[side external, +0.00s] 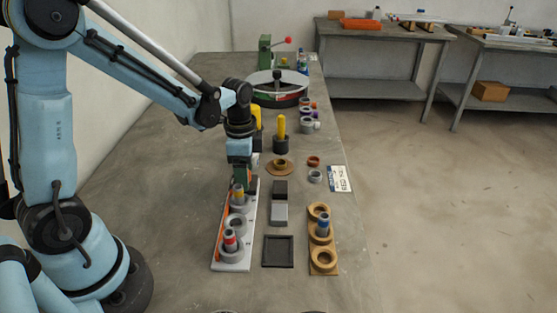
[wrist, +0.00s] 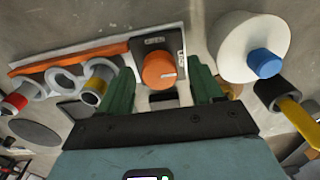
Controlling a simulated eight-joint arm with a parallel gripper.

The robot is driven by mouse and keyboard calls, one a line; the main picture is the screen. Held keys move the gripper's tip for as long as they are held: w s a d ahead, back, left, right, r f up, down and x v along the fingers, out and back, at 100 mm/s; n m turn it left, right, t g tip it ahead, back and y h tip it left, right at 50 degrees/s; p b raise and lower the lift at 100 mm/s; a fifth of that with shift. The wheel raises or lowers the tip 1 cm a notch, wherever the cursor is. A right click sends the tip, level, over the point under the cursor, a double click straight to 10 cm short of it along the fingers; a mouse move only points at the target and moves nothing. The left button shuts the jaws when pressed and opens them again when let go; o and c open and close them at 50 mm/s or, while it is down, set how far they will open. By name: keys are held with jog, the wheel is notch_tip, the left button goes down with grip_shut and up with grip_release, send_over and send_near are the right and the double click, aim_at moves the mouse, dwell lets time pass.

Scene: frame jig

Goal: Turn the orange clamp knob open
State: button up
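The orange clamp knob (wrist: 158,69) is a round cap on a dark plate at one end of the white frame jig (wrist: 104,44). An orange bar (wrist: 70,57) runs along the jig's edge. My gripper (wrist: 161,76) is open, with one green finger on each side of the knob in the wrist view. Gaps show between the knob and both fingers. In the side external view my gripper (side external: 240,180) points down over the far end of the white jig (side external: 232,265), and the knob is hidden there. Whether the fingertips are level with the knob is unclear.
Grey rings on the jig hold a yellow-topped peg (side external: 238,192) and a red-topped peg (side external: 230,238) close by. A white disc with a blue cap (wrist: 264,63) and a yellow-handled part (wrist: 298,120) stand to the right in the wrist view. A black tray (side external: 278,251) lies beside the jig.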

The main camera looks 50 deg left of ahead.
jog(key=c, duration=1.1)
jog(key=shift+o, duration=0.2)
jog(key=shift+n, duration=0.4)
jog(key=n, duration=0.3)
jog(key=shift+n, duration=0.3)
jog(key=n, duration=0.4)
jog(key=shift+a+n, duration=0.15)
jog(key=shift+n, duration=0.15)
jog(key=n, duration=0.4)
jog(key=shift+n, duration=0.3)
jog(key=shift+a+n, duration=0.15)
jog(key=shift+n, duration=2.05)
